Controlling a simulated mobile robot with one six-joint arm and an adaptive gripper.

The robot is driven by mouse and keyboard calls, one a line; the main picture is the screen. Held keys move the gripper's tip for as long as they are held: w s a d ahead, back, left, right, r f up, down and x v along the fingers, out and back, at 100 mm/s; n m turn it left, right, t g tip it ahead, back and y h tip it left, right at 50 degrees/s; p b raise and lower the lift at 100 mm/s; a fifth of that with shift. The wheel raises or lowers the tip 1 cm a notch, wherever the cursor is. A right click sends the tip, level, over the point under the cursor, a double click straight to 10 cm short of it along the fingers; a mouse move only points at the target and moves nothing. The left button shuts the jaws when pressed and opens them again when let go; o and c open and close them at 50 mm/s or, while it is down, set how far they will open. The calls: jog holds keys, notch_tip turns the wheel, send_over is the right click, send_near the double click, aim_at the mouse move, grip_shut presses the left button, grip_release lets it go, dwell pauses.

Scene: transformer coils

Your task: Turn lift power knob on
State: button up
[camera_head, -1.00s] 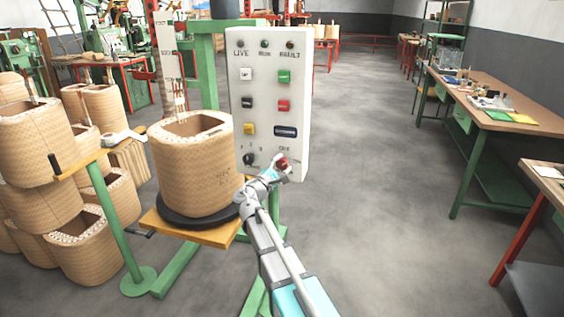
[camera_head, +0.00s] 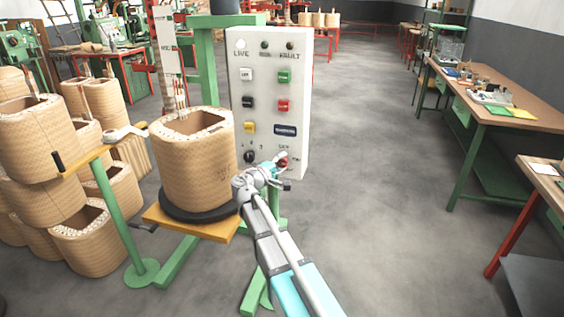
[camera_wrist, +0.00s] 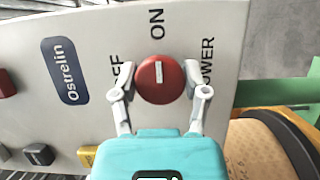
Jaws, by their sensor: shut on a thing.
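The round red power knob (camera_wrist: 160,79) is on the light control panel, with a short white mark on its face. In the wrist view the mark runs up and down in line with the "ON" label above the knob. "OFF" is at its left and "POWER" at its right, partly hidden by my fingers. My gripper (camera_wrist: 160,88) is shut on the knob, one finger on each side. In the head view the control panel (camera_head: 300,100) stands upright, and my gripper (camera_head: 277,167) is at its lower right, partly covering the knob (camera_head: 283,161).
A large wound coil (camera_head: 195,165) stands on a black disc just left of my arm. More coils (camera_head: 40,140) are stacked at the left. A workbench (camera_head: 500,95) stands at the right. The floor between panel and workbench is clear.

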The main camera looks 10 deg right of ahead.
jog(key=shift+w, duration=0.1)
jog(key=o, duration=1.1)
jog(key=shift+o, duration=0.2)
jog(key=v, duration=1.2)
jog(key=shift+d, duration=0.1)
